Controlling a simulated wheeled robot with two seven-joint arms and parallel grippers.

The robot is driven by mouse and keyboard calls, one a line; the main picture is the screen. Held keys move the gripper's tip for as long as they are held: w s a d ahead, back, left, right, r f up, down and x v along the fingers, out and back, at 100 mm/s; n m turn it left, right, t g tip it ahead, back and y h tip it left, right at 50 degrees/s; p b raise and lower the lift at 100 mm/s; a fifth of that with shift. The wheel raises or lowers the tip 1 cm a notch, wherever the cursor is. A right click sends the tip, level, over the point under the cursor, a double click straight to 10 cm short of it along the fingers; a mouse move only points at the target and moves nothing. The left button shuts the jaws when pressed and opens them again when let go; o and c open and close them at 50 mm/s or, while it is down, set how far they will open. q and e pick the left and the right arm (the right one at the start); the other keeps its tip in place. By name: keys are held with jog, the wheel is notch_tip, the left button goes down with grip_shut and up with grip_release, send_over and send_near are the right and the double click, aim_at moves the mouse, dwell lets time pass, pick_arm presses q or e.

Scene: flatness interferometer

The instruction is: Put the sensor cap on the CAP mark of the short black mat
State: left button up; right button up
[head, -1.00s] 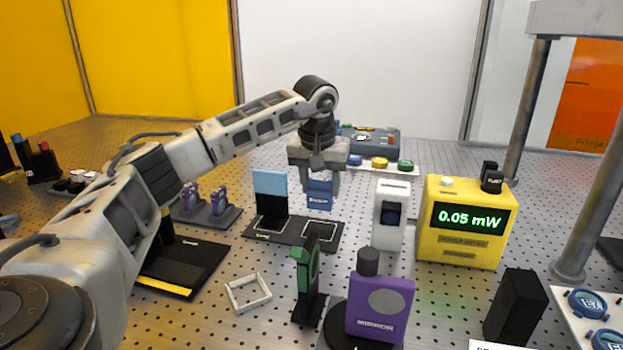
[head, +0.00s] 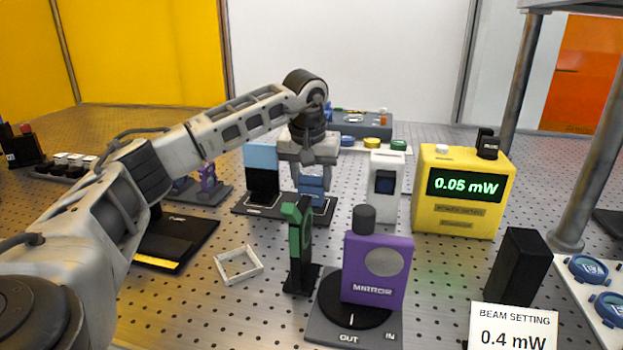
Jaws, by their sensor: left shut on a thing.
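My left gripper (head: 309,184) points down over the right part of the short black mat (head: 284,216) and is shut on the blue sensor cap (head: 312,190). The cap is low at the mat's right outlined spot; I cannot tell whether it touches the mat. The gripper fingers partly cover it. A black block with a light blue top (head: 262,172) stands on the mat's left outlined spot. The mark's lettering is not readable here. My right gripper is not in view.
A white sensor unit (head: 385,205) and a yellow power meter reading 0.05 mW (head: 462,213) stand right of the mat. In front are a green holder (head: 299,250), a purple mirror mount (head: 378,285) and a white square frame (head: 239,265).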

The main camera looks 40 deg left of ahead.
pick_arm(q)
jog(key=shift+f, duration=0.4)
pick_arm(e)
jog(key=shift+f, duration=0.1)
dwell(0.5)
pick_arm(q)
jog(key=o, duration=0.9)
jog(key=shift+r+p, duration=0.6)
jog(key=shift+p, duration=0.05)
jog(key=shift+r+p, duration=0.75)
jog(key=shift+p, duration=0.05)
jog(key=p+v, duration=0.3)
jog(key=shift+w+a+r+p, duration=0.2)
jog(key=shift+w+r+p, duration=0.1)
jog(key=shift+p, duration=0.05)
jog(key=shift+r+p, duration=0.45)
jog(key=shift+p, duration=0.05)
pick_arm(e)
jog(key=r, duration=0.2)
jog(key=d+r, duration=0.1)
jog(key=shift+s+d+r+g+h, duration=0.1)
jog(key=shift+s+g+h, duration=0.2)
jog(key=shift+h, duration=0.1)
